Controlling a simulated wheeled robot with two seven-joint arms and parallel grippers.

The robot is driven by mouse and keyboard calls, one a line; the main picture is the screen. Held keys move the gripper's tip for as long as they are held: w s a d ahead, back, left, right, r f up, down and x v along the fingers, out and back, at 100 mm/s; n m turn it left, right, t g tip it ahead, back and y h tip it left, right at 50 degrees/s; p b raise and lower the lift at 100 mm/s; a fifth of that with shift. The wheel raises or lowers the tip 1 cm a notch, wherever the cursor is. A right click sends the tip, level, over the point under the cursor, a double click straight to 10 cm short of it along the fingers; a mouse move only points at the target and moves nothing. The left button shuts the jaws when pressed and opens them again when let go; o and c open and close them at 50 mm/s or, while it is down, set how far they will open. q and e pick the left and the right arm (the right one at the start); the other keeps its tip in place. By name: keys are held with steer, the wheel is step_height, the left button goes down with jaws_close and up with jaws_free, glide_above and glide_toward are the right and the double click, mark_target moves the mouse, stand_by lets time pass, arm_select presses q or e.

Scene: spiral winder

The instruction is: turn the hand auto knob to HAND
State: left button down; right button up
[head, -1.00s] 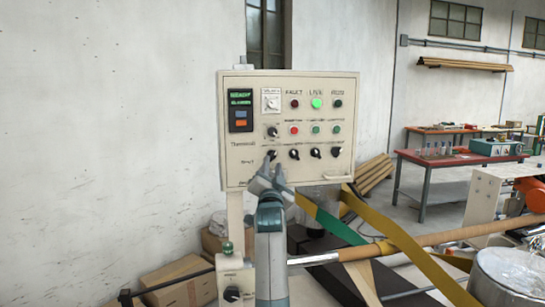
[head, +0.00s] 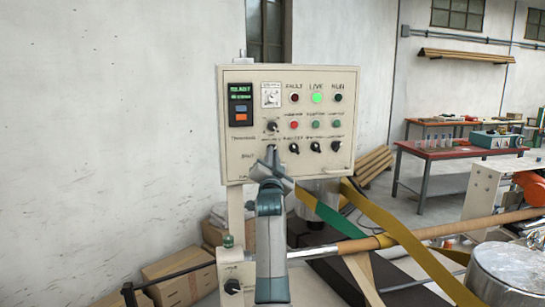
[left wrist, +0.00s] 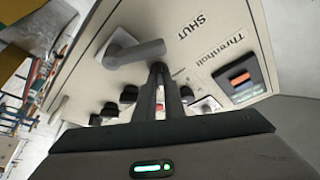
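The cream control panel (head: 240,165) faces me, with several black knobs. Its lower row has three visible knobs, the leftmost of them at the label near the middle (head: 294,148). Another knob (head: 272,127) sits above my gripper. The labels are too small to tell which one is the hand auto knob. My left gripper (head: 271,153) is at the panel's lower left, covering the spot at the left end of the lower row. In the left wrist view its two dark fingers (left wrist: 164,70) point at the panel with a narrow gap; whether they grip anything is hidden.
A grey lever handle (left wrist: 135,52) stands out from the panel beside the fingertips, near the SHUT label. A small box with a black knob (head: 232,286) stands below left. Yellow and green strips (head: 400,238) and a long roll (head: 430,232) lie to the right.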

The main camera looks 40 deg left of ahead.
arm_select(q)
steer(key=shift+f, duration=0.1)
steer(key=shift+w+d+n+g+y+b, duration=0.15)
steer(key=shift+n+g+y+b, duration=0.9)
steer(key=shift+n, duration=2.3)
steer(key=shift+w+d+n+g+y+b, duration=0.2)
steer(key=shift+n+g+y+b, duration=0.85)
steer(key=shift+n, duration=2.35)
steer(key=shift+w+d+n+g+y+b, duration=0.15)
steer(key=shift+n+g+y+b, duration=0.35)
steer(key=shift+n+g+y, duration=1.9)
steer(key=shift+n+t+h, duration=0.7)
steer(key=shift+n+h, duration=0.35)
steer(key=shift+h, duration=0.15)
steer(key=c, duration=1.8)
jaws_free()
steer(key=shift+c, duration=0.2)
